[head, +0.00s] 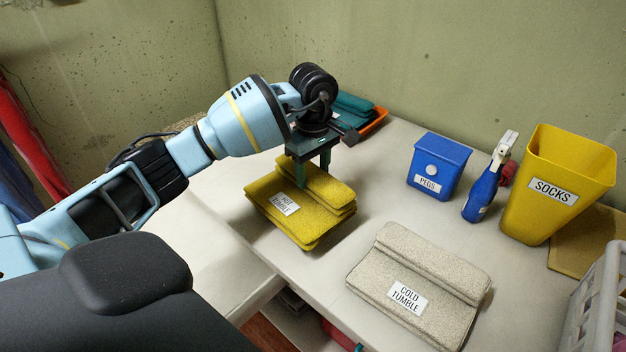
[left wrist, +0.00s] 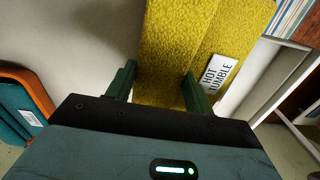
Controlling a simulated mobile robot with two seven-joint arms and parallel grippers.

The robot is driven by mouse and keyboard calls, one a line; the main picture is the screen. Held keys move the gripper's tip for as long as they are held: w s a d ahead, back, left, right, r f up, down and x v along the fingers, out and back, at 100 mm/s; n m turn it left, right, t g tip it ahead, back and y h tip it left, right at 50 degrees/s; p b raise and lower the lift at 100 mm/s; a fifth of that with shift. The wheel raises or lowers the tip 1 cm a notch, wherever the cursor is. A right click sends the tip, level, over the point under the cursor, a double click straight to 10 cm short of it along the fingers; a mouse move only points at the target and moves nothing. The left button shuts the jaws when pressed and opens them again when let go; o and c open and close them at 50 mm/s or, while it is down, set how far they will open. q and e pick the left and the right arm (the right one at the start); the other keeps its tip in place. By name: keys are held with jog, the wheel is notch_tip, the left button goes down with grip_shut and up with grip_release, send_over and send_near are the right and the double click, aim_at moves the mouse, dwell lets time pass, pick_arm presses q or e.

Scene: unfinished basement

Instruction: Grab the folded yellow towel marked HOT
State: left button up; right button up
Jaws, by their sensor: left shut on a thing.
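The folded yellow towel (head: 300,203) lies on the white table, with a white label reading HOT TUMBLE near its front left. In the left wrist view the yellow towel (left wrist: 195,40) runs up between my fingers, its label to the right. My left gripper (head: 313,172) points down over the towel's rear part and is shut on it. In the left wrist view the left gripper's green fingers (left wrist: 158,88) stand on either side of the upper fold. The towel appears to rest on the table. My right gripper is in neither view.
A beige towel labelled COLD TUMBLE (head: 420,283) lies to the right. Behind it stand a blue PEGS box (head: 437,165), a blue spray bottle (head: 486,187) and a yellow SOCKS bin (head: 553,185). An orange tray (head: 375,122) with teal cloths is behind the gripper. A white basket (head: 597,310) is at right.

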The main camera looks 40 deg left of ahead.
pick_arm(q)
jog(key=s+r+b, duration=0.1)
jog(key=s, duration=1.5)
jog(key=shift+a+r, duration=0.25)
jog(key=shift+a, duration=0.2)
